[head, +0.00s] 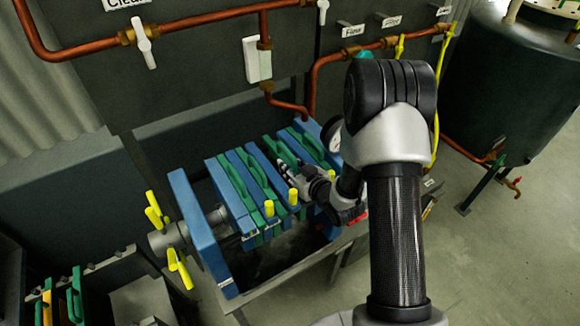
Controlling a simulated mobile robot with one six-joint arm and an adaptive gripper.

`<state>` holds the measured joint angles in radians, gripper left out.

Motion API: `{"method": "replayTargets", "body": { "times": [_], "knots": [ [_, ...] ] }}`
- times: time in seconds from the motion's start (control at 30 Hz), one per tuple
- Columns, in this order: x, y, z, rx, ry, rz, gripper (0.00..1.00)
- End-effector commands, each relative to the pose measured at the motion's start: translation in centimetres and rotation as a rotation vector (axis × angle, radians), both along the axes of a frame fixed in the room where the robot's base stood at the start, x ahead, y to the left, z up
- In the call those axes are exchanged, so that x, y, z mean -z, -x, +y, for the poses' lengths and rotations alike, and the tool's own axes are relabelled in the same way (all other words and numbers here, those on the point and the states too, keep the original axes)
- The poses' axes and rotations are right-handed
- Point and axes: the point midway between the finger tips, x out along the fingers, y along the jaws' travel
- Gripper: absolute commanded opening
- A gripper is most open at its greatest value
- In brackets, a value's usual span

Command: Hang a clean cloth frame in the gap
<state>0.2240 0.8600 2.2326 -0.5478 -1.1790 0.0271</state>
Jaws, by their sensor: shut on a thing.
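A filter press with blue plates (232,204) and green cloth frames (238,186) standing side by side is in the middle of the head view. My gripper (285,172) is at the right part of this pack, over its top edge. It is shut on a green frame (284,153), close to its top bar. This frame stands among the blue plates; its lower part is hidden by the plates and my gripper. I cannot tell whether it rests on the rails. Open space shows between the thick blue end plate (196,222) and the pack.
A rack (108,262) at lower left holds green and yellow pieces (75,295). Yellow handles (180,268) stick out left of the press. Copper pipes (200,20) and a white valve lever (143,42) are behind. A dark tank (490,90) stands right; floor (500,265) is clear there.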

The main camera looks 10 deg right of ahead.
Motion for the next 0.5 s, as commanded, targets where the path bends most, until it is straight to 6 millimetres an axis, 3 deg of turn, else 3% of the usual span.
{"method": "replayTargets", "body": {
  "times": [0.2,0.23,0.5],
  "knots": [
    [-0.13,-0.06,0.00,0.000,0.000,-0.003,0.00],
    [-0.13,-0.06,0.00,0.000,0.000,-0.003,0.23],
    [-0.07,-0.03,0.00,0.000,0.000,-0.001,0.41]
  ]
}}
